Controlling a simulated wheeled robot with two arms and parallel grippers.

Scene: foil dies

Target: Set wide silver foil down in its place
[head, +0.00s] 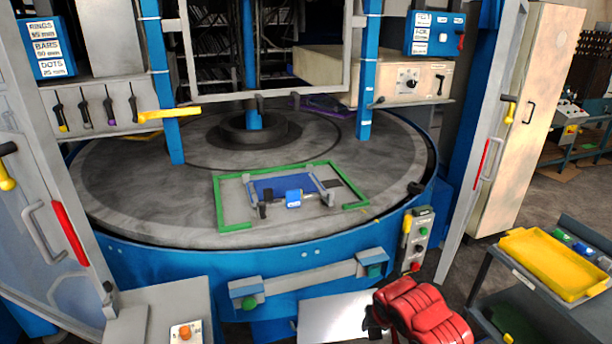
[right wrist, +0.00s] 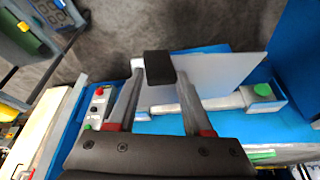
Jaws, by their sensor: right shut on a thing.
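The wide silver foil is a flat pale sheet (head: 332,318), seen at the bottom of the head view in front of the blue machine base. It also fills the upper middle of the right wrist view (right wrist: 225,77). My red right gripper (head: 372,318) is at its right end. In the right wrist view my right gripper (right wrist: 158,75) is shut on the foil, with a black block between the finger ends. The sheet is apart from the round table (head: 130,205). My left gripper is not in view.
Blue posts (head: 365,70) stand on both sides. A yellow tray (head: 555,262) stands on a cart at right. The table's left side is bare.

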